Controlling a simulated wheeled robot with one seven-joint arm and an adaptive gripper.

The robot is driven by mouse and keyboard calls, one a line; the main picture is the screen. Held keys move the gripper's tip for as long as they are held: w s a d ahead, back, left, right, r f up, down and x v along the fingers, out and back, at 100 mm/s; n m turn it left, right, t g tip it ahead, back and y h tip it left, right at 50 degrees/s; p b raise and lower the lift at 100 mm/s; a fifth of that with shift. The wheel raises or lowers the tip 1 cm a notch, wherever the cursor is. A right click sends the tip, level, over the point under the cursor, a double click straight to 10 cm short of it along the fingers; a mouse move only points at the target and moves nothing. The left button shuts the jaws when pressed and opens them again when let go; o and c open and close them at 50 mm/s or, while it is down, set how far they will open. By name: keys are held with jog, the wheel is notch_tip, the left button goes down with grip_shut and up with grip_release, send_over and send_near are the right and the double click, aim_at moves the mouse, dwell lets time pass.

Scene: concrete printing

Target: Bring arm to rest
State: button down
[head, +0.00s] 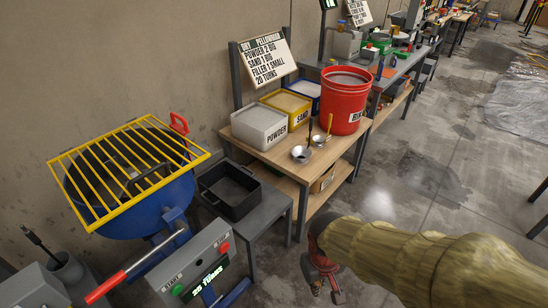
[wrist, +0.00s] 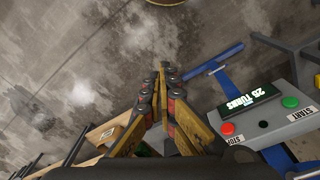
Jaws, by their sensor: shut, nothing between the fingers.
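My arm, in a tan cover, reaches in from the lower right of the head view. My gripper (head: 327,280) hangs at its end, over the concrete floor in front of the wooden bench. In the wrist view my gripper (wrist: 163,78) points down at the floor with its fingers together and nothing between them. The undersides of the fingers and what lies directly behind them are hidden.
A blue mixer (head: 135,190) with a yellow grate and a control box (head: 200,268) stand at left. A black tray (head: 229,188) sits on a grey stand. The bench (head: 290,165) holds tubs, scoops and a red bucket (head: 344,100). Floor at right is mostly clear.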

jog(key=s+d+r+m+t, duration=0.1)
jog(key=d+r, duration=0.3)
jog(key=r, duration=0.5)
jog(key=s+d+r+m+t, duration=0.2)
jog(key=s+d+r+t, duration=0.1)
jog(key=r, duration=0.6)
jog(key=shift+s+d+r+t, duration=0.3)
jog(key=shift+d+r, duration=0.05)
jog(key=shift+d, duration=0.15)
jog(key=c, duration=2.6)
grip_release()
